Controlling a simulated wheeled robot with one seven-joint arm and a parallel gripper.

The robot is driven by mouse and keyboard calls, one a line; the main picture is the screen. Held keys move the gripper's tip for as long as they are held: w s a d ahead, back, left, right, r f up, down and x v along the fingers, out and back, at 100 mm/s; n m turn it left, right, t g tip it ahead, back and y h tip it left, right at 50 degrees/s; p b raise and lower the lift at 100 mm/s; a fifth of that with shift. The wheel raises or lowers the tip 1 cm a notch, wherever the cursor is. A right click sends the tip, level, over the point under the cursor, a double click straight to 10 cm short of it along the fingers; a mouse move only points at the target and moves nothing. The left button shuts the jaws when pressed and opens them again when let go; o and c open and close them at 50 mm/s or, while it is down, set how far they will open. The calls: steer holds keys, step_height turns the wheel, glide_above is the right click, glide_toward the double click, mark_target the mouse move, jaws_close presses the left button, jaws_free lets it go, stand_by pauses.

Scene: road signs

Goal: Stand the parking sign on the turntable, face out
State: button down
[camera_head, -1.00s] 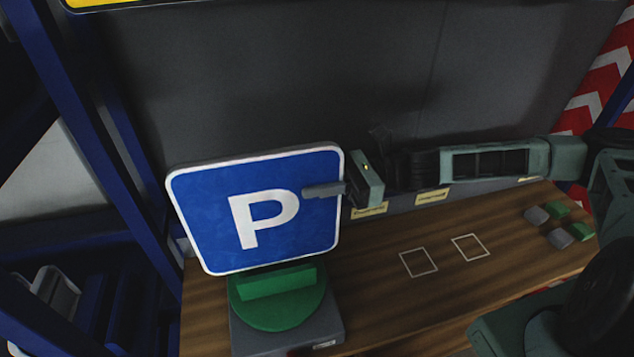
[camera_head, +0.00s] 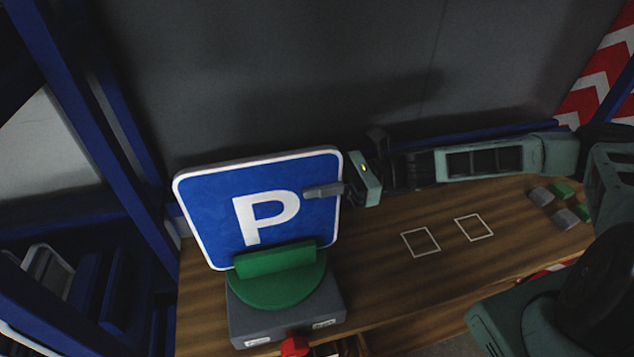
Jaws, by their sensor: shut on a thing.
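The parking sign (camera_head: 215,215) is a blue square plate with a white border and a white P, its face toward the camera. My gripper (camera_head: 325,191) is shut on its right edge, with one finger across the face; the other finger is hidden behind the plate. The turntable (camera_head: 282,292) is a green disc on a grey base, with a raised green block (camera_head: 275,259) on it. The sign stands nearly upright with its lower edge behind the green block. I cannot tell whether that edge touches the disc.
The wooden bench (camera_head: 385,290) has two white square outlines (camera_head: 421,242) and several small grey and green blocks (camera_head: 560,202) at the right. A red knob (camera_head: 293,346) is at the front of the turntable base. Blue rack posts (camera_head: 85,125) stand at the left. The bench middle is clear.

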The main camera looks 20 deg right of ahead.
steer(key=shift+f, duration=0.35)
stand_by(0.4)
steer(key=c, duration=1.3)
jaws_free()
steer(key=shift+d+b, duration=3.1)
steer(key=shift+d, duration=5.6)
